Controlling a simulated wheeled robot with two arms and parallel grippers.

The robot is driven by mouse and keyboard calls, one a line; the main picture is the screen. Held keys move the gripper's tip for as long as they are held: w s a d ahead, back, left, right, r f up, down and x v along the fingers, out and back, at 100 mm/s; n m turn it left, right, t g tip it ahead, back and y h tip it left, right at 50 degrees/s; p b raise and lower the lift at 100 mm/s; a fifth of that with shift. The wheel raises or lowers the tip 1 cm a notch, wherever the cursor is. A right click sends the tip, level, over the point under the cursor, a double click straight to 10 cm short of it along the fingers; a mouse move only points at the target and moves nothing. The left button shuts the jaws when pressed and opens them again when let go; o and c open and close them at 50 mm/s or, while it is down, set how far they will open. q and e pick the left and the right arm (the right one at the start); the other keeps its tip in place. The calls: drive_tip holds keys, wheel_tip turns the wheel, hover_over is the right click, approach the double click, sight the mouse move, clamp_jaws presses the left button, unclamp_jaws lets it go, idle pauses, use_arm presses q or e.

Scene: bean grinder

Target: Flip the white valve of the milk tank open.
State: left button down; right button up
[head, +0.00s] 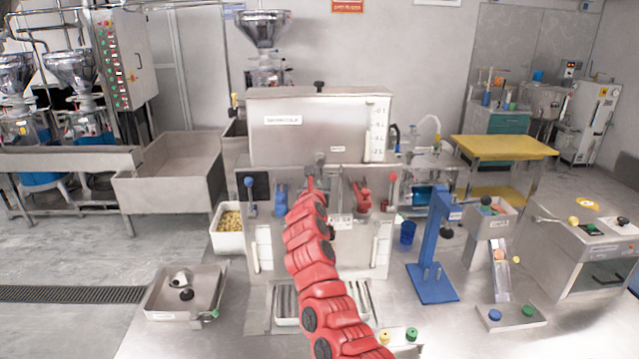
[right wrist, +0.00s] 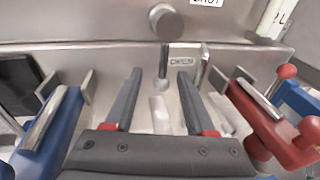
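The steel milk tank (head: 300,140) stands on top of the grinder, with a scale strip on its right side. A round grey knob (right wrist: 167,22) sticks out of its front in the right wrist view, near a label partly cut off above. Below it, a pale piece (right wrist: 160,112) with a small rounded end hangs near a label that seems to read OPEN. I cannot tell which part is the white valve. My right gripper (right wrist: 171,85) is open, its dark fingers on either side of the pale piece, with no contact visible. It also shows in the head view (head: 311,182), largely hidden by my red arm.
A blue lever (right wrist: 50,125) stands left of my right gripper and a red lever (right wrist: 265,120) right of it, both close. A blue press stand (head: 432,250) is right on the table. A steel tray (head: 160,303) is at left.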

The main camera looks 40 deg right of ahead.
drive_tip(key=shift+s+r, duration=0.1)
drive_tip(key=shift+s+a, duration=0.2)
drive_tip(key=shift+a, duration=0.15)
drive_tip(key=b+v, duration=0.5)
drive_tip(key=v, duration=1.1)
drive_tip(key=shift+s+b, duration=0.35)
